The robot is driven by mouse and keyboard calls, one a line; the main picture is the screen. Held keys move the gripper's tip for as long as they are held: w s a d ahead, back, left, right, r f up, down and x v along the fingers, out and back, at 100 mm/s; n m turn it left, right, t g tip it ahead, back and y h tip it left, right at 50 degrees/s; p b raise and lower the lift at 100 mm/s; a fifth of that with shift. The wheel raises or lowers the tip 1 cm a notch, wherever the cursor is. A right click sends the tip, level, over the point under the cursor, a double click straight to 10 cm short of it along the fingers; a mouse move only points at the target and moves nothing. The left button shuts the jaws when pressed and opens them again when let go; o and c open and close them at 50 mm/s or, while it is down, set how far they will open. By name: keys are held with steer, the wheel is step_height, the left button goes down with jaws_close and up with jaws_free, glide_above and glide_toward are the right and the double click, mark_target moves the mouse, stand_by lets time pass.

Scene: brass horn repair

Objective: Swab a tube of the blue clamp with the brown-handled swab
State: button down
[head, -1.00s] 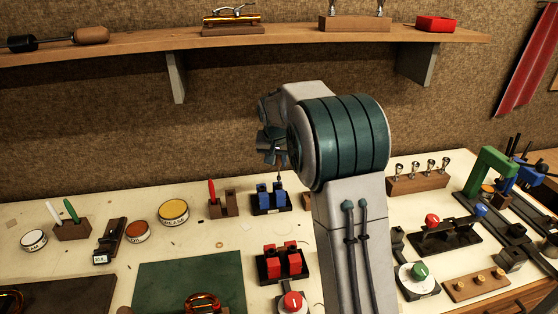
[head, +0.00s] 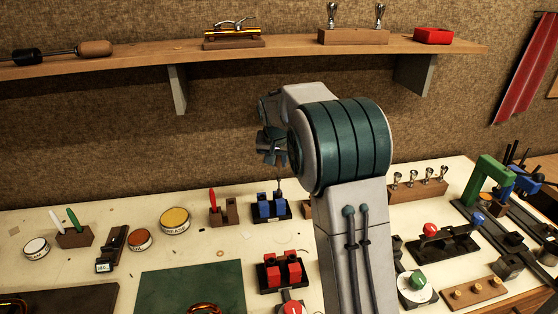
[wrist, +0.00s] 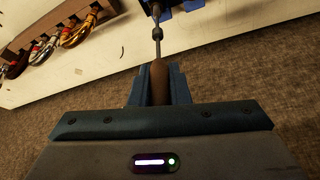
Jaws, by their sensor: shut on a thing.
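My gripper (head: 272,158) is shut on the brown-handled swab. The brown handle (wrist: 160,84) sits between the jaws in the wrist view, and a thin grey shaft (wrist: 157,36) runs from it toward the blue clamp (wrist: 192,5) at the top edge. In the head view the swab points down from my gripper over the blue clamp (head: 271,206), which has two blue blocks on a dark base. The swab's lower end is at the clamp's right block in the picture. I cannot tell whether it is inside a tube or only in front of it.
A brown block with a red-handled tool (head: 223,208) stands left of the blue clamp. A red clamp (head: 281,271) stands nearer. A grease tin (head: 175,220) is further left. A shelf (head: 125,53) runs above the bench. My arm hides the bench to the right.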

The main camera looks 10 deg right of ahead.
steer(key=shift+r+p, duration=1.45)
steer(key=shift+r, duration=0.8)
steer(key=shift+f, duration=0.1)
